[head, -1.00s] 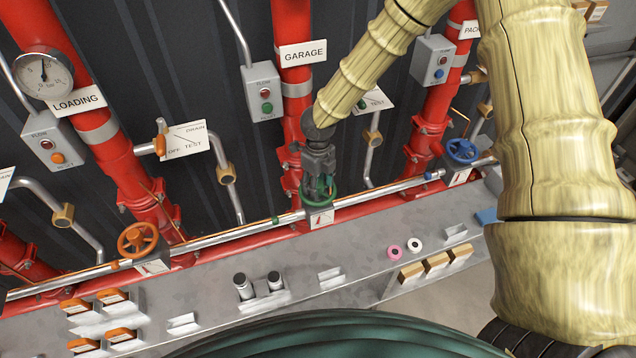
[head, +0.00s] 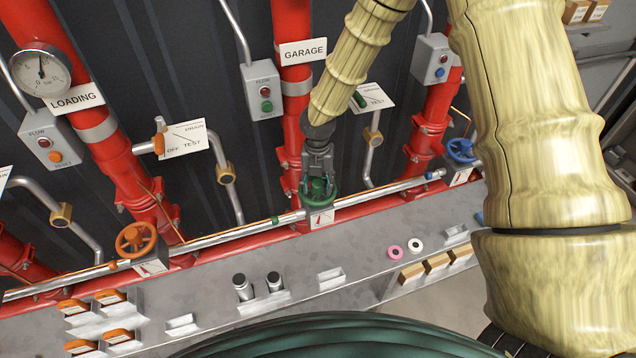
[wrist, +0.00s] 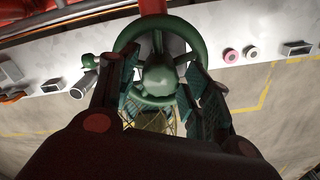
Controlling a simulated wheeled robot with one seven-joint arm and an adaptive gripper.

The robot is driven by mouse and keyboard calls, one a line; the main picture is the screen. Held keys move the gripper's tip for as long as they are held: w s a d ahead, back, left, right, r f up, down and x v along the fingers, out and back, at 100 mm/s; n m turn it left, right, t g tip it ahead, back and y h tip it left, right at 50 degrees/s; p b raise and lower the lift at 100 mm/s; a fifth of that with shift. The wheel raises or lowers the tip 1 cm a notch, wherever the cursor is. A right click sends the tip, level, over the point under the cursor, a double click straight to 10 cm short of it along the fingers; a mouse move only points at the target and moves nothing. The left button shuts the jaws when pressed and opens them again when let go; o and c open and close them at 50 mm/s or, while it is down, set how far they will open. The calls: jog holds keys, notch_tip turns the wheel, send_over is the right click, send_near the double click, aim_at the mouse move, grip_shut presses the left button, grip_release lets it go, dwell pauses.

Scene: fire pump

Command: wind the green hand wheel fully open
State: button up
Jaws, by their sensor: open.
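The green hand wheel (head: 322,194) sits on the red GARAGE pipe, just above a small white plate with a red mark (head: 321,217). My gripper (head: 318,178) is right over the wheel, coming down from above. In the wrist view the wheel (wrist: 198,38) shows as a ring with a rounded green hub (wrist: 160,80). My gripper's (wrist: 162,92) two fingers stand apart on either side of the hub, overlapping the ring. Whether the fingers touch the wheel I cannot tell. The near part of the ring is partly hidden by my gripper.
An orange hand wheel (head: 136,239) is to the left and a blue one (head: 461,149) to the right. A silver pipe (head: 240,234) runs along the ledge. The grey shelf (head: 215,282) below holds two dark-topped cylinders (head: 258,287), pink and white rings and several tags.

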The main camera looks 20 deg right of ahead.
jog(key=m, duration=1.1)
jog(key=shift+a+m, duration=0.1)
jog(key=shift+m, duration=0.3)
grip_shut()
jog(key=n+p, duration=0.1)
jog(key=n, duration=0.2)
jog(key=shift+s+r+n, duration=0.1)
jog(key=shift+r+n, duration=0.05)
jog(key=shift+n, duration=0.25)
jog(key=shift+f+n, duration=0.2)
jog(key=shift+n, duration=1.6)
jog(key=shift+o, duration=1.3)
grip_release()
